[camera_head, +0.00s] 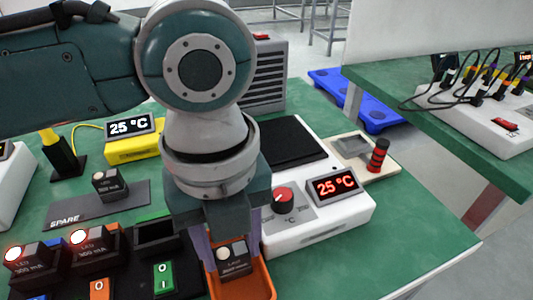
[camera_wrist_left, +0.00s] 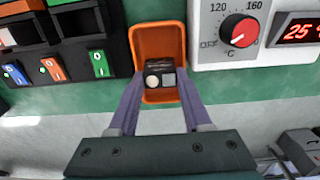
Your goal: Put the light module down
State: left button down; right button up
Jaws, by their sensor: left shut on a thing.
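The light module (camera_head: 236,259) is a small black block with a pale round lamp, unlit, and a grey label. My left gripper (camera_head: 230,256) points down and is shut on it, one finger on each side. In the left wrist view the module (camera_wrist_left: 160,75) sits between the fingertips, over or inside the orange bin (camera_wrist_left: 158,40). I cannot tell whether it touches the bin floor. In the head view the bin (camera_head: 263,283) is partly hidden by my gripper. My right gripper is in neither view.
The black rack (camera_head: 185,262) left of the bin holds modules with red-lit lamps (camera_head: 90,250) and has an empty slot (camera_head: 155,230). A white heater unit with a red knob (camera_head: 284,197) is close on the right. Another module (camera_head: 109,183) sits on the SPARE mat (camera_head: 70,218).

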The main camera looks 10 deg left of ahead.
pick_arm(q)
jog(key=shift+f, duration=0.1)
jog(key=c, duration=0.6)
grip_release()
